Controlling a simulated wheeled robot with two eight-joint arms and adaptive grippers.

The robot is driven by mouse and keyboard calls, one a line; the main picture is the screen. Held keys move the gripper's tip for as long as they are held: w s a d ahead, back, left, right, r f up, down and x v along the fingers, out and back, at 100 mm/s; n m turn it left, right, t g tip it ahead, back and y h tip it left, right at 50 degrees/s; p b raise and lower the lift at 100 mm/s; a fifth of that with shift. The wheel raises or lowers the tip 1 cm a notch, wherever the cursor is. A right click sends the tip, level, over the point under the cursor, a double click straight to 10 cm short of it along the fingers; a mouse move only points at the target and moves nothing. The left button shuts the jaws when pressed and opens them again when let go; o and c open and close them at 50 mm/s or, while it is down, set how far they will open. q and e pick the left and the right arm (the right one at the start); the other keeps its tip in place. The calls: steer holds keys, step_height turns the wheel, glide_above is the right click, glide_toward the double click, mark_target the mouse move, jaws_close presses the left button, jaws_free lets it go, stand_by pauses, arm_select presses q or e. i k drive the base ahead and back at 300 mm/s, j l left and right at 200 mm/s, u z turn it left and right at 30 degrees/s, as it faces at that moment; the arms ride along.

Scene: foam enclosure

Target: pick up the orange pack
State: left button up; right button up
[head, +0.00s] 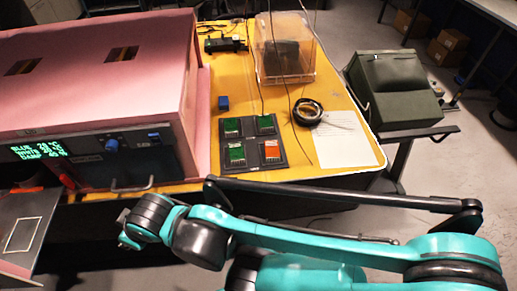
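The orange pack (271,152) lies in the front right place of a flat black tray (253,142) on the yellow table. Green packs fill the tray's other three places: back left (232,126), back right (265,123) and front left (236,155). A teal and black arm of mine crosses the lower part of the view from the right, in front of the table edge. Neither of my grippers can be made out. Nothing covers the orange pack.
The pink foam enclosure (90,60) with a lit display stands left of the tray. A coiled cable (307,112) and white paper sheet (345,140) lie to the right. A clear box (283,50) stands behind, and a small blue block (223,103) lies near the enclosure.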

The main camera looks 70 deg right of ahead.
mark_target(273, 153)
steer(key=z, duration=2.45)
